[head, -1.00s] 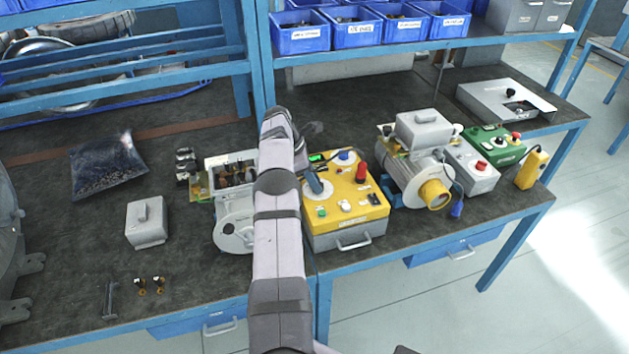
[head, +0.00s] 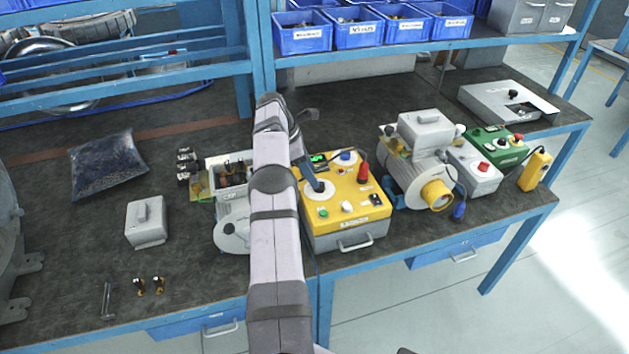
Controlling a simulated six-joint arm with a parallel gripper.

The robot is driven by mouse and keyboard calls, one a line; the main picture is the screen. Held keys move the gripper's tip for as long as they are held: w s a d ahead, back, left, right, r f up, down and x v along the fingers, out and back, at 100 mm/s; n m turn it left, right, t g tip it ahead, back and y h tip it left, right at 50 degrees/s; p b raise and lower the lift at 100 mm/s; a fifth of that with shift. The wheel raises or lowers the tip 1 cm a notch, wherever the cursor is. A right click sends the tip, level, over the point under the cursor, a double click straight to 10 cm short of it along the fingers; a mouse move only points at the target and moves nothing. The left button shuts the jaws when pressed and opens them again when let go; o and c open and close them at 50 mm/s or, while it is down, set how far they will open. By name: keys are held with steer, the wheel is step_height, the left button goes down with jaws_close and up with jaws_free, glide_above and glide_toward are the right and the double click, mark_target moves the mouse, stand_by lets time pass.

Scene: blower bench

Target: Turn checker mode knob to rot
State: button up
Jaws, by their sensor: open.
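The yellow checker box (head: 352,221) stands on the bench at the middle, right of my arm. A blue-grey handle-like knob (head: 316,185) sits on a white round dial at the left of its top. A smaller blue knob (head: 345,156) is at the back of the top. Any mode markings are too small to read. My gripper (head: 305,122) is partly hidden behind my arm. It is open and appears empty, above and behind the checker's back left, apart from both knobs in the picture.
Blue bins (head: 303,40) sit on the shelf above.

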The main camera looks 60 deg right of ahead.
steer(key=v, duration=0.3)
stand_by(0.4)
